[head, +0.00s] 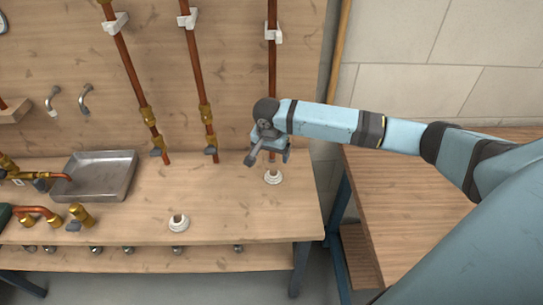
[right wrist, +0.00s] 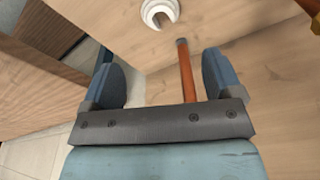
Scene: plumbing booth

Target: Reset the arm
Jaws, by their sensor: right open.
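My right arm (head: 330,123) reaches in from the right across the head view. My right gripper (head: 268,158) points downward, open, in front of the rightmost copper pipe (head: 272,70). A white round fitting (head: 273,177) sits on the workbench just below it. In the right wrist view the two blue fingers (right wrist: 160,78) are spread apart. A copper pipe end (right wrist: 187,70) shows between them, and I cannot tell its depth from the fingers. A white ring fitting (right wrist: 160,12) lies beyond. My left gripper is not in view.
Other vertical copper pipes (head: 130,75) (head: 197,75) with brass valves run down the wooden back panel. A metal tray (head: 97,172), brass fittings (head: 82,213) and another white fitting (head: 179,222) are on the bench (head: 235,225). A second wooden table (head: 410,215) stands right, beyond a gap.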

